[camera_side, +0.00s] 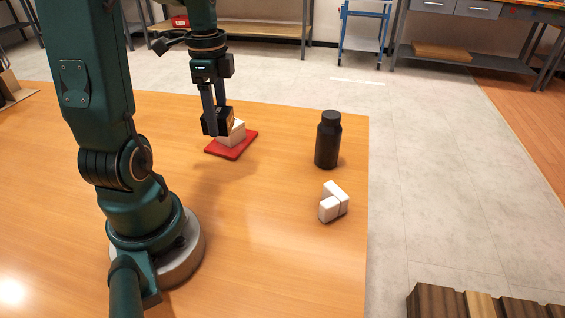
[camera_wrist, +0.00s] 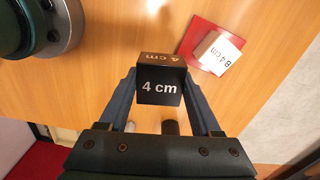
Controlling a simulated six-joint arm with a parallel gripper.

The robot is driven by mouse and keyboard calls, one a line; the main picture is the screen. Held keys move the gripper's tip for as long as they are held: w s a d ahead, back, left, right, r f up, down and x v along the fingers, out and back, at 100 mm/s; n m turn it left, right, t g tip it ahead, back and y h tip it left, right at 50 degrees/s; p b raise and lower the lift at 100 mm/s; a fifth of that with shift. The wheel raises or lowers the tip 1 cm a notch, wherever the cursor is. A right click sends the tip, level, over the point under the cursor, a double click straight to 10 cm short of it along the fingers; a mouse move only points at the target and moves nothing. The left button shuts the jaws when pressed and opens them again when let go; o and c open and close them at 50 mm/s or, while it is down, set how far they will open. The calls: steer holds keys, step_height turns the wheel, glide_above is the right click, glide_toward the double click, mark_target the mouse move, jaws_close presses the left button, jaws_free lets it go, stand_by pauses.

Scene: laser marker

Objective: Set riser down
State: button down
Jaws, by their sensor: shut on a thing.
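A dark block labelled "4 cm", which I take for the riser (camera_side: 214,122), is held between the two fingers of my gripper (camera_side: 216,108). In the wrist view the riser (camera_wrist: 160,86) sits squarely between the fingertips of my gripper (camera_wrist: 161,78), its label facing the camera. It appears to be above the table, but the exact gap is unclear. The wrist view shows the white block (camera_wrist: 218,52), with a printed label, on the red mat (camera_wrist: 194,36).
A black bottle (camera_side: 327,140) stands upright near the table's right edge. White blocks (camera_side: 333,203) lie in front of it. The wooden table (camera_side: 270,215) is clear between the mat and these blocks.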

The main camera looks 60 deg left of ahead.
steer(key=shift+r+m, duration=0.1)
steer(key=shift+m, duration=0.7)
steer(key=w+d+m, duration=0.4)
steer(key=d+m, duration=0.5)
steer(key=m, duration=0.9)
glide_above(313, 286)
step_height(313, 286, down, 7)
steer(key=shift+a+r, duration=0.1)
steer(key=shift+r, duration=0.05)
steer(key=shift+f, duration=2.05)
steer(key=shift+f, duration=0.1)
steer(key=shift+c, duration=0.4)
jaws_free()
